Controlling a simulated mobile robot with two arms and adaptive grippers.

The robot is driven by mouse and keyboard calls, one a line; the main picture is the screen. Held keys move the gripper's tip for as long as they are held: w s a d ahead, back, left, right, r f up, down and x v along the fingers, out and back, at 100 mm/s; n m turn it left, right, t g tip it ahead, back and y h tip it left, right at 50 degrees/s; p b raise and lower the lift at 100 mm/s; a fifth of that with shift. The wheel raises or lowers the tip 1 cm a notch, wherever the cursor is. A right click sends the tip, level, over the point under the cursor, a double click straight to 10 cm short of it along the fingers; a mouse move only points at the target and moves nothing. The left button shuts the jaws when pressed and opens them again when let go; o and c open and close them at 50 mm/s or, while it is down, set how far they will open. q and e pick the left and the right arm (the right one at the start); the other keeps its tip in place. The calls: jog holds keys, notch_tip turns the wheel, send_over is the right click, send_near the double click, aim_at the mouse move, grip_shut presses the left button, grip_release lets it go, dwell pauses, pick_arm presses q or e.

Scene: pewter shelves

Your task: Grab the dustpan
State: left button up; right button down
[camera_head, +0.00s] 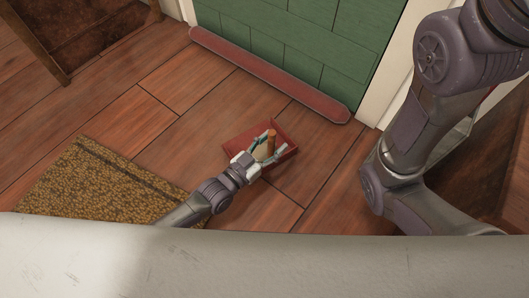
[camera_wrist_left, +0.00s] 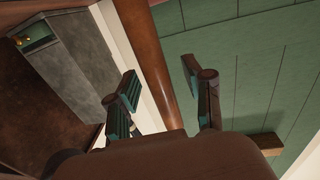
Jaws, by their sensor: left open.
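The red dustpan (camera_head: 287,134) lies on the wooden floor in front of the green door, in the middle of the head view. A short tan, wood-coloured upright part (camera_head: 271,144), apparently its handle, stands over it. My left gripper (camera_head: 276,141) is open above the dustpan, its fingers on either side of that part. Whether they touch it, I cannot tell. In the left wrist view the two fingers (camera_wrist_left: 160,85) are spread apart. A brown shape (camera_wrist_left: 190,158) covers their bases there; I cannot tell what it is. My right gripper is not in view.
A red-brown bar (camera_head: 265,72) runs along the foot of the green door (camera_head: 300,40). A yellow-brown mat (camera_head: 95,185) lies at left. Wooden furniture (camera_head: 85,35) stands at upper left. The floor left of the dustpan is clear. My right arm fills the right side.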

pick_arm(q)
grip_shut()
jog(key=shift+r, duration=0.2)
dwell(0.3)
